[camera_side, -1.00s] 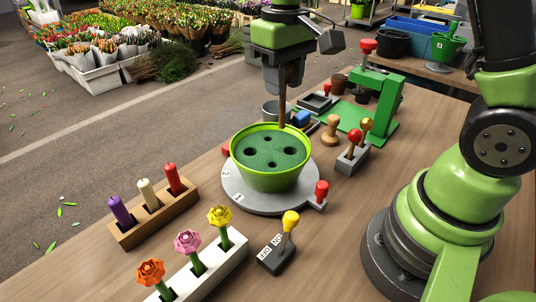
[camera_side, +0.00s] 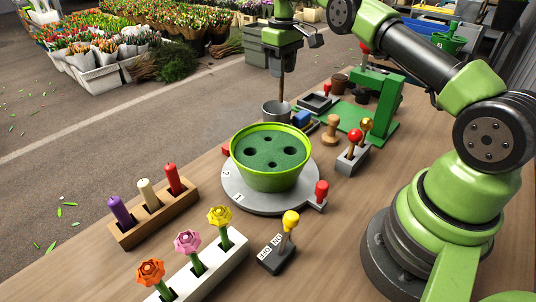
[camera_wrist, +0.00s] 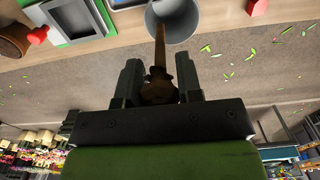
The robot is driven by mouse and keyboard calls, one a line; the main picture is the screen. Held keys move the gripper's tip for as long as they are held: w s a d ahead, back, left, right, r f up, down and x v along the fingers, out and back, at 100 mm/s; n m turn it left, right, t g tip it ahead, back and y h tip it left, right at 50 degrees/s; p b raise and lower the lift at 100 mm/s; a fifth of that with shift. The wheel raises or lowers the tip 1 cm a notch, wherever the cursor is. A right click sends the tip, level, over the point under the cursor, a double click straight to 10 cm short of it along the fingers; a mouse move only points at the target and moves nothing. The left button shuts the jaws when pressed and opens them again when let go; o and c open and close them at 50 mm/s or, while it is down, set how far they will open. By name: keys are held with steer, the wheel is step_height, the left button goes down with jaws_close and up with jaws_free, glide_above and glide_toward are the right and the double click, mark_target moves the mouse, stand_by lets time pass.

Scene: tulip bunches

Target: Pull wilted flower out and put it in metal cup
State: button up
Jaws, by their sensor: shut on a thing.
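My gripper (camera_side: 282,66) is shut on the wilted flower, whose brown stem (camera_side: 282,88) hangs down toward the metal cup (camera_side: 276,111) in the side view. In the wrist view the brown flower (camera_wrist: 158,88) is between the two fingers, and its stem runs to the mouth of the grey cup (camera_wrist: 172,12). I cannot tell whether the stem tip is inside the cup or just above it. The green pot (camera_side: 268,178) with several dark holes in its green foam stands on a grey round turntable (camera_side: 240,203); no flower stands in it.
A white block (camera_side: 222,268) holds orange, pink and yellow flowers. A wooden rack (camera_side: 152,217) holds three candle-like pegs. A yellow-knobbed switch (camera_side: 284,243), a lever box (camera_side: 352,158) and a green press (camera_side: 380,105) stand around the pot.

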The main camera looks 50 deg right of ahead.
mark_target(281, 102)
steer(key=shift+f, duration=3.05)
steer(key=o, duration=1)
steer(key=shift+r, duration=3.75)
